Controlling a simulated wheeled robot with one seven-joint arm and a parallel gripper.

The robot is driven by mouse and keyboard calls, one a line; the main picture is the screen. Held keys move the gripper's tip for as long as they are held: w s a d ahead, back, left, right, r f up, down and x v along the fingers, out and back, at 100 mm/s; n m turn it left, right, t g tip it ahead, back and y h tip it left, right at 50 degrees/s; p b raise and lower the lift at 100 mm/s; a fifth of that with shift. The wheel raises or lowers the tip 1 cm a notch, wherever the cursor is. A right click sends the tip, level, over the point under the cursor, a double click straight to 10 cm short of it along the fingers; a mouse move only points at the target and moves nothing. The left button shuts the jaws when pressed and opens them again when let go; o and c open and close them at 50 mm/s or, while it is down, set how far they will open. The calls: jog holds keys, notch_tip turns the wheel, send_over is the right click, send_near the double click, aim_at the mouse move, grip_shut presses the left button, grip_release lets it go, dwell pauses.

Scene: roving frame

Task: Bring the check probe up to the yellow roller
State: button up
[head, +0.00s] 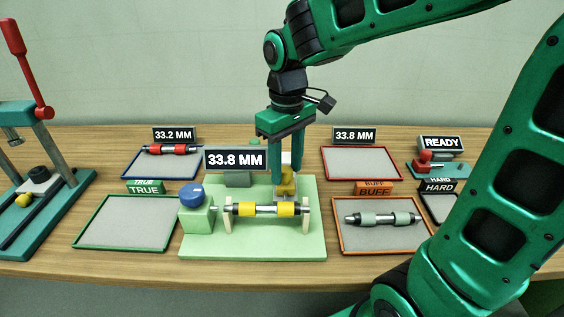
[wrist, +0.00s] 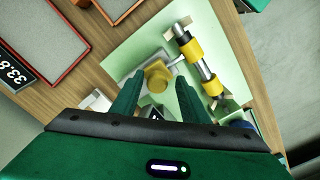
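The yellow roller (head: 254,209), a steel shaft with two yellow bands, lies level between two pale posts on a light green fixture (head: 215,248). It also shows in the wrist view (wrist: 191,49). The check probe, with its yellow knob (head: 288,188), stands on the fixture behind the roller's right part. In the wrist view, the probe's knob (wrist: 157,75) is just beyond and between my fingertips, and a pale stem points toward the roller; contact is unclear. My gripper (head: 287,178) points down over the probe. Its fingers are apart, with a gap beside the knob.
A green TRUE tray (head: 130,241) is empty; an orange BUFF tray (head: 386,245) holds a grey-green roller (head: 384,218). A red roller (head: 170,149) lies back left.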

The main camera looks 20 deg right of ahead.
aim_at(286, 170)
jog(key=shift+w+r, duration=0.1)
jog(key=shift+r, duration=0.3)
notch_tip(286, 170, up, 10)
dwell(0.4)
dwell(0.8)
jog(key=s+d+f+m, duration=0.5)
jog(key=s+d+f, duration=0.2)
jog(key=s+d, duration=0.2)
jog(key=s+d+f+m, duration=0.6)
jog(key=s+d, duration=0.4)
jog(key=shift+s+f, duration=0.15)
jog(key=shift+f, duration=0.25)
